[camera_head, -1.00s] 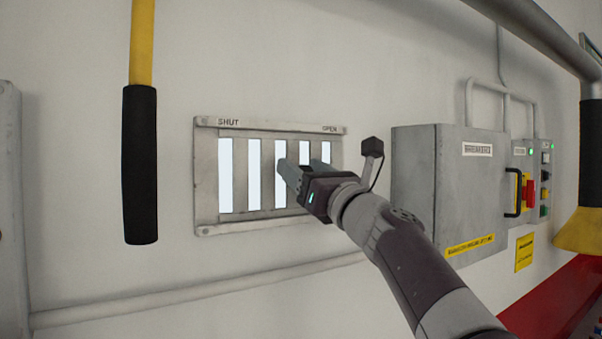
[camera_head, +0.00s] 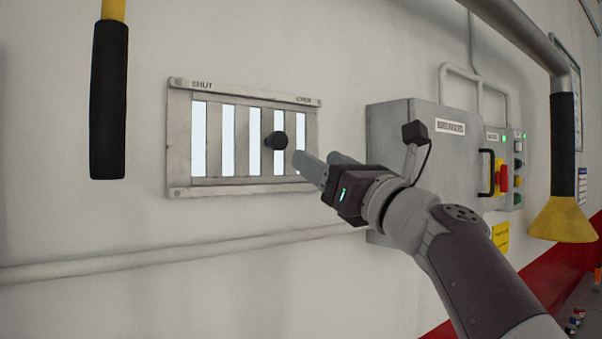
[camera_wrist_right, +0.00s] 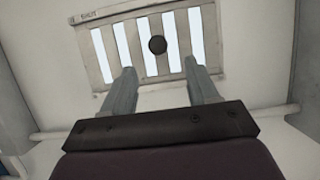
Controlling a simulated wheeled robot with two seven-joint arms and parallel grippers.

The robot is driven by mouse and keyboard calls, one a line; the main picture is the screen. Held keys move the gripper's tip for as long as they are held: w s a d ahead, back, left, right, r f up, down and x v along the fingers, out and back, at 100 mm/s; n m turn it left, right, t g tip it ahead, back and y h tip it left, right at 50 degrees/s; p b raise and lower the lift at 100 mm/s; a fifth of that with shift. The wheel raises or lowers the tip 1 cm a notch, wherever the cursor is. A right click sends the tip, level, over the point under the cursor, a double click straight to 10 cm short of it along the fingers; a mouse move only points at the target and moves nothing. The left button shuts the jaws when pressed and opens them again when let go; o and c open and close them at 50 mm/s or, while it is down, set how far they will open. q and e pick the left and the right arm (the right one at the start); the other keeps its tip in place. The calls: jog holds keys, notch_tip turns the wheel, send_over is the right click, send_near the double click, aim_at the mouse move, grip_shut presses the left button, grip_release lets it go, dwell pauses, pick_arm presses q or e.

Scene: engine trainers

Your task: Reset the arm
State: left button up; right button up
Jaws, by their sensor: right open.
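My right gripper (camera_head: 327,165) is open and empty in front of the wall, just right of and below a round black knob (camera_head: 276,141). The knob sits on a slatted vent panel (camera_head: 245,97) labelled SHUT at its left end and OPEN at its right. Bright gaps show between the slats. In the right wrist view, the knob (camera_wrist_right: 157,45) lies beyond and between the two spread fingertips (camera_wrist_right: 158,78), not touching them. My left gripper is not in view.
A grey breaker box (camera_head: 415,160) with a black handle and red switch is on the wall to the right. A yellow-and-black hanging handle (camera_head: 108,100) is at left, another (camera_head: 563,170) at right. A pipe (camera_head: 150,256) runs along the wall below the vent.

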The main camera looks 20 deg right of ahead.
jog(key=shift+s+d+f, duration=0.1)
jog(key=shift+s+f, duration=0.1)
jog(key=shift+s, duration=0.1)
jog(key=shift+s, duration=0.1)
